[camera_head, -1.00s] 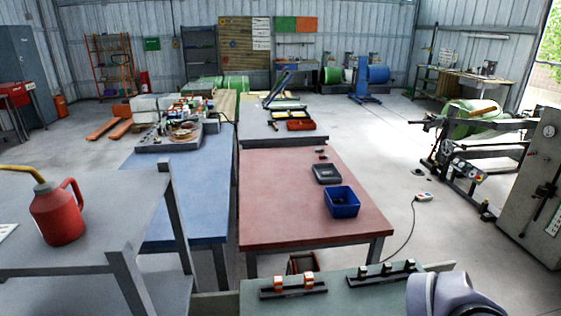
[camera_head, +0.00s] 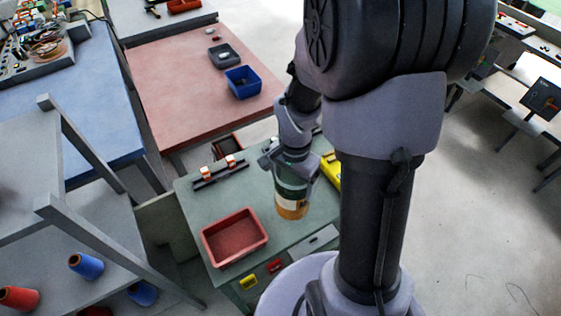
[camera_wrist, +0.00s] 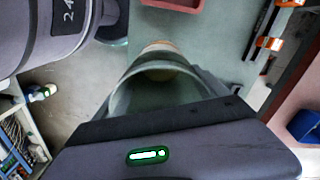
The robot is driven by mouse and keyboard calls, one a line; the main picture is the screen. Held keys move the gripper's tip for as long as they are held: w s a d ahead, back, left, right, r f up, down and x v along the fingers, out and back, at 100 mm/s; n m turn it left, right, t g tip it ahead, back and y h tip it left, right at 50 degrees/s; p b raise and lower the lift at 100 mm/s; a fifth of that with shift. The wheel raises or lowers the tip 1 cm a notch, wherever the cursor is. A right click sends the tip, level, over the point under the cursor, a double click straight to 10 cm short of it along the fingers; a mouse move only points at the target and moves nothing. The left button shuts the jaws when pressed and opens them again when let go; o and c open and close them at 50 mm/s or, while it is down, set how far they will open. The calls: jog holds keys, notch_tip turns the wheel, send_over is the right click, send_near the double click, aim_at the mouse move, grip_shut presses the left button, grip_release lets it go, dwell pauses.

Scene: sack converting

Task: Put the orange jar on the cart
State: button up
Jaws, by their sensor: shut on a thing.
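My gripper (camera_head: 290,163) is shut on a jar with a dark green upper part, a pale band and an orange bottom (camera_head: 292,208). The jar hangs roughly upright over the green-topped cabinet; whether its base touches the top, I cannot tell. In the wrist view the jar (camera_wrist: 160,82) shows as a greenish rounded body between the jaws, with orange at its far end. A grey two-level stand (camera_head: 85,213) at the left may be the cart; its upper top is partly in view and that part is bare. No wheels show.
The green top (camera_head: 205,203) holds a red tray (camera_head: 235,238), a black rail with orange clips (camera_head: 220,172) and a yellow thing (camera_head: 331,171). Spools (camera_head: 87,266) lie on the stand's lower level. A red-topped table (camera_head: 185,95) bears a blue bin (camera_head: 243,82).

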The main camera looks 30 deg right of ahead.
aim_at(290, 183)
jog(key=shift+w+d+f, duration=0.1)
jog(key=shift+w+d, duration=0.05)
jog(key=shift+w, duration=0.45)
jog(key=shift+w+d, duration=0.15)
jog(key=shift+w, duration=0.4)
jog(key=shift+s+f+b, duration=0.1)
jog(key=shift+f+b, duration=0.75)
jog(key=shift+f, duration=0.85)
